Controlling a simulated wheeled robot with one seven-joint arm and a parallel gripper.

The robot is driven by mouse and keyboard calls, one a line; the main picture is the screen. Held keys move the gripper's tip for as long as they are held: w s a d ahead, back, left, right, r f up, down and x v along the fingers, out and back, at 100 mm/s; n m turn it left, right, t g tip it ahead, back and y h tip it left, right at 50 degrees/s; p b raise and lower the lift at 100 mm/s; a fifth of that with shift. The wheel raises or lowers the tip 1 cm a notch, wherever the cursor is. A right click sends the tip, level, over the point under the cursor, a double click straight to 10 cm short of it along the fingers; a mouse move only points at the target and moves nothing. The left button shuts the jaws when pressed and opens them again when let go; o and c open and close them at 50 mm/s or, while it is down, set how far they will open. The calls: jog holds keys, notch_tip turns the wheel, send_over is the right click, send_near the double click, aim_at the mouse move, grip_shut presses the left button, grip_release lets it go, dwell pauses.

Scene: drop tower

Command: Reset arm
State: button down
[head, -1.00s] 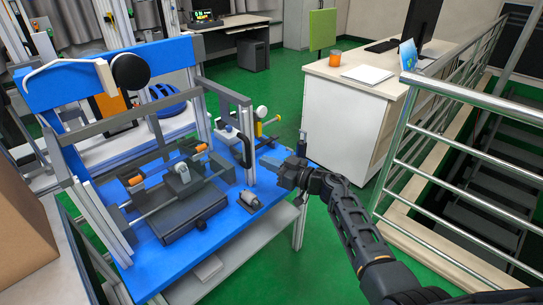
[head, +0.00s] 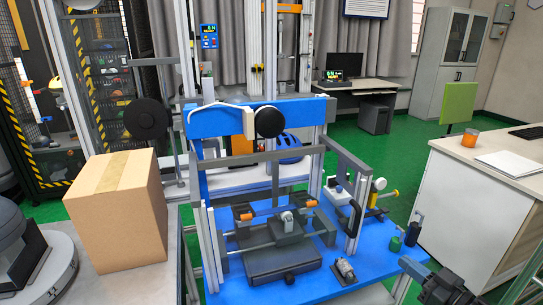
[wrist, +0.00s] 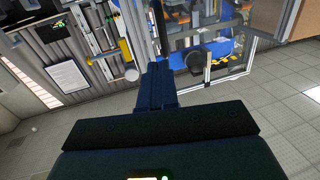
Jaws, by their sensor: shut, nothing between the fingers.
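My gripper (head: 414,268) shows at the lower right of the head view, beside the right front corner of the blue bench (head: 330,284). Its fingers point left, and only the end of my arm is in the picture. In the wrist view the two dark fingers (wrist: 157,86) lie together, shut, with nothing held. I cannot tell from these frames whether the fingertips touch the bench or are in front of it.
The blue bench carries a metal frame, a dark block (head: 282,262) and a small grey cylinder (head: 344,270). A cardboard box (head: 118,212) stands at left. Green floor shows between bench and counter.

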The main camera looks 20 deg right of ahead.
jog(key=s+a+r+m+t+h, duration=0.1)
jog(key=s+a+r+t+h, duration=0.15)
jog(key=s+a, duration=1.45)
jog(key=s+a+r+g, duration=0.1)
jog(key=s+a+r, duration=0.1)
jog(key=s, duration=0.5)
jog(key=s+a+r+m+g+h, duration=0.1)
jog(key=s+a+r+g, duration=0.1)
jog(key=s, duration=0.5)
jog(key=s+a+r+g+h, duration=0.1)
jog(key=s+a+r+g, duration=0.1)
jog(key=s+r, duration=0.3)
jog(key=shift+s+a+r+m, duration=0.4)
jog(key=shift+s+a, duration=0.3)
jog(key=shift+s, duration=0.55)
